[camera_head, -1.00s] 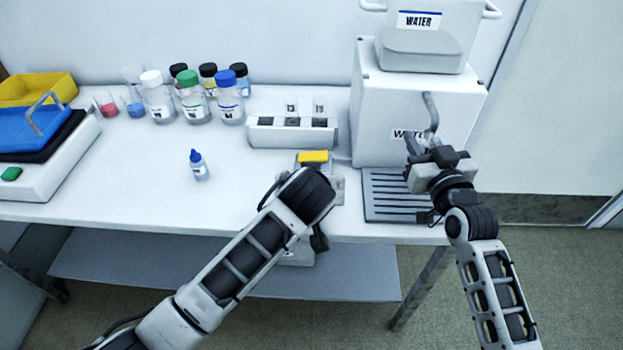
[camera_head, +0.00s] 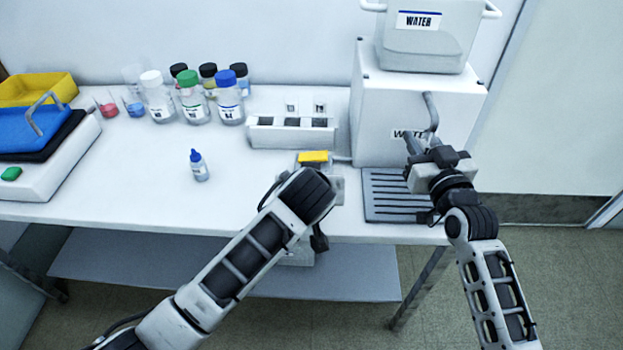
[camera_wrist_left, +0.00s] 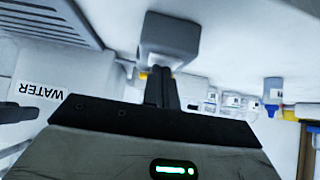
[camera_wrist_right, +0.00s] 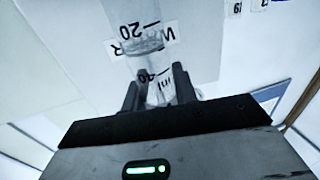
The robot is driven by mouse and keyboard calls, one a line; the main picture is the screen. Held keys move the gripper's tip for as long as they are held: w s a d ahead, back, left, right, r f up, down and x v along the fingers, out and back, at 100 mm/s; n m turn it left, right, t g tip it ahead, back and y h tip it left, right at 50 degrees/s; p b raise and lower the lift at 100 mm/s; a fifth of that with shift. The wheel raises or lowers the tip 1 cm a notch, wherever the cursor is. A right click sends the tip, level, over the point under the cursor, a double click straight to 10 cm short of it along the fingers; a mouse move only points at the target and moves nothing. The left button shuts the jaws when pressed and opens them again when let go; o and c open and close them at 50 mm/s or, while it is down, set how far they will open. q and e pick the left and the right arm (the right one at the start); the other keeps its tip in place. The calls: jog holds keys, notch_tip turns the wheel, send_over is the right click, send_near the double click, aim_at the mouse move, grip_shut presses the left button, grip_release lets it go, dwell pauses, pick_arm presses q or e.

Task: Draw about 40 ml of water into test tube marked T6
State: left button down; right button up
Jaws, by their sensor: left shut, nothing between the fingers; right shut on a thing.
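My right gripper (camera_wrist_right: 157,88) is shut around a clear graduated test tube (camera_wrist_right: 147,60) with black 20 and 40 ml marks. A curved edge, perhaps a liquid surface, shows near the 20 mark; I cannot make out the level surely, and no T6 mark is readable. In the head view this gripper (camera_head: 415,160) is at the front of the white water dispenser (camera_head: 372,130), by its grey tap (camera_head: 431,112); the tube is not distinct there.
A drip tray (camera_head: 385,212) lies below the tap. A white rack (camera_head: 262,138) with tubes stands left of the dispenser. A yellow-topped device (camera_head: 313,157) is by the left arm.

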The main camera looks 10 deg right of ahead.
pick_arm(q)
jog(key=shift+s+a+f, duration=0.2)
jog(key=shift+s+f, duration=0.05)
jog(key=shift+f, duration=0.45)
jog(key=shift+r, duration=0.5)
pick_arm(e)
jog(key=shift+f, duration=0.1)
pick_arm(q)
jog(key=r, duration=0.3)
jog(key=shift+w+d+r, duration=0.15)
jog(key=shift+w+r, duration=0.05)
jog(key=shift+r, duration=0.1)
jog(key=v, duration=1)
jog(key=shift+r, duration=0.5)
jog(key=shift+w+d, duration=0.1)
